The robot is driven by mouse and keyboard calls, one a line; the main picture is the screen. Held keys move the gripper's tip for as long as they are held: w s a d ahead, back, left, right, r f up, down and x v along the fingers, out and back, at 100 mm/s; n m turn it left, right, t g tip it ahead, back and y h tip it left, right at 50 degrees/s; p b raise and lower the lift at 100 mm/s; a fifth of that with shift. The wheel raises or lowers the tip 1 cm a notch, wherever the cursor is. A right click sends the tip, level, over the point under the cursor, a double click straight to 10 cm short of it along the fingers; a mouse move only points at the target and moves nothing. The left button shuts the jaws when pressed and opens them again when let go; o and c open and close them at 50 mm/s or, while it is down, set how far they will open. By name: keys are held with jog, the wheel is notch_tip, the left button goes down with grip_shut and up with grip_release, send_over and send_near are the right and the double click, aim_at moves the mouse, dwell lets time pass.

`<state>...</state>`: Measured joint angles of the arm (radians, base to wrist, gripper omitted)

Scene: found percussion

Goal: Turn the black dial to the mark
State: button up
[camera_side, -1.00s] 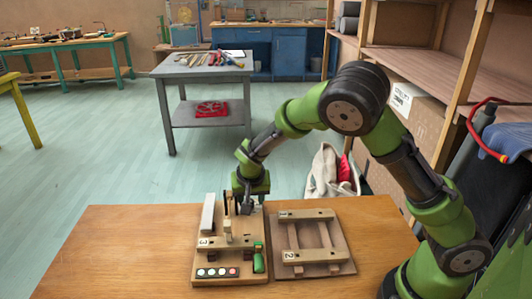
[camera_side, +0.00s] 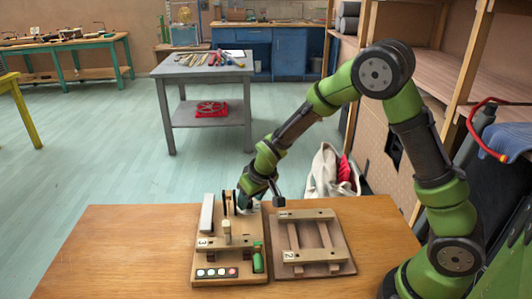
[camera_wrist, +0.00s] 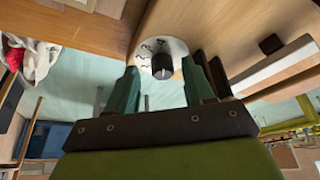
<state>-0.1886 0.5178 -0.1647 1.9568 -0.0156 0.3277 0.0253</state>
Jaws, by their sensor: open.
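The black dial (camera_wrist: 162,66) sits on a round white plate (camera_wrist: 176,47) with dark marks along its left side in the wrist view. I cannot read which mark the dial faces. My gripper (camera_wrist: 160,68) is open, with one finger to each side of the dial in this view and visible gaps at both sides. In the side view my gripper (camera_side: 258,193) is tilted low over the back right of the wooden board (camera_side: 228,262). It largely hides the dial there.
The table's left side (camera_side: 110,250) is clear.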

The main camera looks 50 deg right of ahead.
jog(key=n, duration=0.1)
jog(key=n+y, duration=0.1)
jog(key=n, duration=0.2)
jog(key=shift+d+y, duration=0.25)
jog(key=shift+y, duration=0.05)
jog(key=n, duration=0.2)
jog(key=n+g+y, duration=0.1)
jog(key=n, duration=0.1)
jog(key=shift+y, duration=0.3)
jog(key=n+g+y, duration=0.1)
jog(key=n, duration=0.4)
jog(key=shift+w, duration=0.15)
jog(key=n+g, duration=0.1)
jog(key=n, duration=0.3)
jog(key=shift+w+d+g+y, duration=0.1)
jog(key=shift+g+y, duration=0.3)
jog(key=v, duration=1.7)
jog(key=s+a+r+m+t+h, duration=0.1)
jog(key=s+a+r+m+t, duration=0.1)
jog(key=s+m, duration=0.8)
jog(key=s+a+r+m+t+h, duration=0.2)
jog(key=s+a+m, duration=0.4)
jog(key=s+m, duration=0.4)
jog(key=shift+s+r+t, duration=0.2)
jog(key=shift+s+t, duration=0.7)
